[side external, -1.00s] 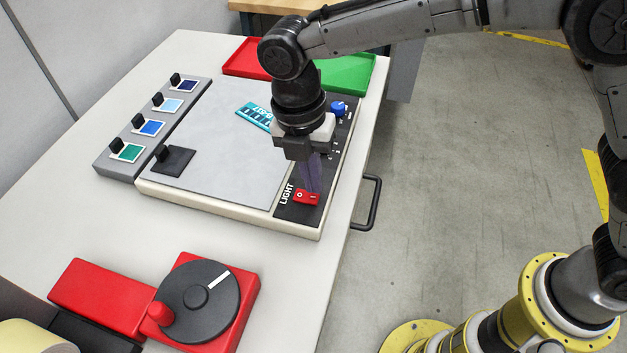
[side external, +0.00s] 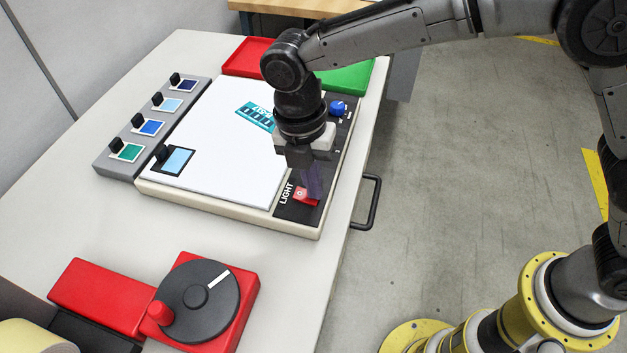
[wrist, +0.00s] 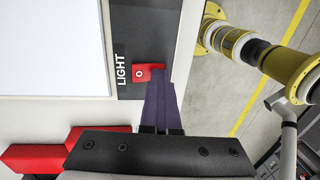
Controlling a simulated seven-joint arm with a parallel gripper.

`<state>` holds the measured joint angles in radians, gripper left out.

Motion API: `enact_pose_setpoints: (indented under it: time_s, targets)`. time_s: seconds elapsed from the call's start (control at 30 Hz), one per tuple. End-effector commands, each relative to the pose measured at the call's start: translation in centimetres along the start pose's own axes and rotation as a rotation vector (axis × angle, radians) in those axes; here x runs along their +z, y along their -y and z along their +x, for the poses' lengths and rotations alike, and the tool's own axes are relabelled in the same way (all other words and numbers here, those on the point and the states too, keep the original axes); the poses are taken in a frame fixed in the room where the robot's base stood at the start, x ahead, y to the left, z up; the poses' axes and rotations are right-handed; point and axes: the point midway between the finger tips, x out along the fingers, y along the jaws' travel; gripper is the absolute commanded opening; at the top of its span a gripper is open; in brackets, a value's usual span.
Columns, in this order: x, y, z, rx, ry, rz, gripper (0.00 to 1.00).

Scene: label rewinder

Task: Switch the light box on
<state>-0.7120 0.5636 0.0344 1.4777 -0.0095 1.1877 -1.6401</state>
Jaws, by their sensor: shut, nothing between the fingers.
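The light box (side external: 212,139) lies flat on the table, and its panel is bright white. A red rocker switch (side external: 301,194) sits on the dark strip at its near right corner, beside the word LIGHT. In the wrist view the switch (wrist: 143,74) shows its "O" end; my fingers cover the other end. My gripper (side external: 315,195) is shut and empty, pointing down, with its purple fingertips at the switch's right end. The fingertips also show in the wrist view (wrist: 158,90); they appear to touch the switch.
A blue knob (side external: 338,108) is farther along the strip. A teal label (side external: 256,117) lies on the panel. A grey rack of colour swatches (side external: 150,128) stands to the left. Red (side external: 246,57) and green trays (side external: 350,77) are behind, a red rewinder (side external: 203,302) in front.

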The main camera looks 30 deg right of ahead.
Motion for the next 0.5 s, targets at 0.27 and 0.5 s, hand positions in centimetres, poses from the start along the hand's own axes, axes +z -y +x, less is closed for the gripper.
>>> enact_pose_setpoints:
  time_s: [0.27, 0.5]
  targets:
    - [0.0, -1.2, -0.3, 0.002, 0.0, 0.0, 0.0]
    - [0.0, -1.4, -0.5, 0.001, 0.0, 0.0, 0.0]
